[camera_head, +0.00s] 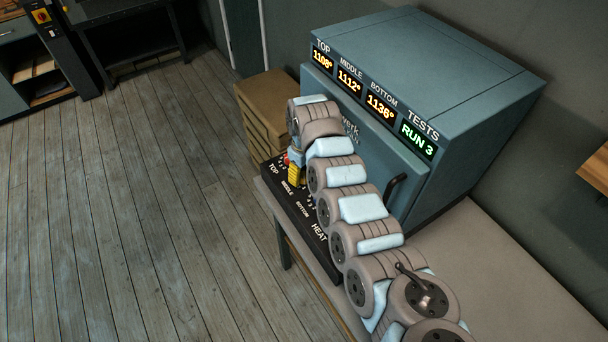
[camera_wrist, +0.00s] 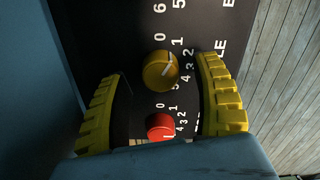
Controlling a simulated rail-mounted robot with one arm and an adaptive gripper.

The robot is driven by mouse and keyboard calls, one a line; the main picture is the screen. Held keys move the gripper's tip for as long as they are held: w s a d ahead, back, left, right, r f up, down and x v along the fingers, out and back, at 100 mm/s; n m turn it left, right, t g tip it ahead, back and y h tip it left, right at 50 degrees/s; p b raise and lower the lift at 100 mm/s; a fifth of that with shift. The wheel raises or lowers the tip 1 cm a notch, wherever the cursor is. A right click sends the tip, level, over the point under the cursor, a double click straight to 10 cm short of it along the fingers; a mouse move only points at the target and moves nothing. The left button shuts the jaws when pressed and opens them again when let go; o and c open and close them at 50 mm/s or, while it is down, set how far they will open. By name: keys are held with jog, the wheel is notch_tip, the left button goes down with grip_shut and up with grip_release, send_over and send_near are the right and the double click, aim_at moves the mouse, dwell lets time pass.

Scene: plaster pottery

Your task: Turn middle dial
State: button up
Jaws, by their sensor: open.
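A round yellow dial (camera_wrist: 160,70) with a pale pointer line is on the black control panel (camera_wrist: 110,30), with numbers around it. Part of a label ending in "LE" shows beside it, partly behind a finger. A red dial (camera_wrist: 160,127) is lower in the wrist view, closer to my palm. My gripper (camera_wrist: 163,69) is open, its yellow ribbed fingers to the left and right of the dials, with visible gaps to the yellow dial. In the head view my gripper (camera_head: 294,173) is over the panel near the TOP and MIDDLE labels; my arm hides most of the dials.
The blue-grey kiln (camera_head: 465,85) stands behind the panel, its displays reading 1108°, 1112°, 1136° and RUN 3. A black door handle (camera_head: 394,190) sticks out near my arm. A wooden drawer box (camera_head: 265,100) stands behind left. The plank floor (camera_head: 130,220) at left is clear.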

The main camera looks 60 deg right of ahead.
jog(key=shift+f, duration=0.45)
grip_shut()
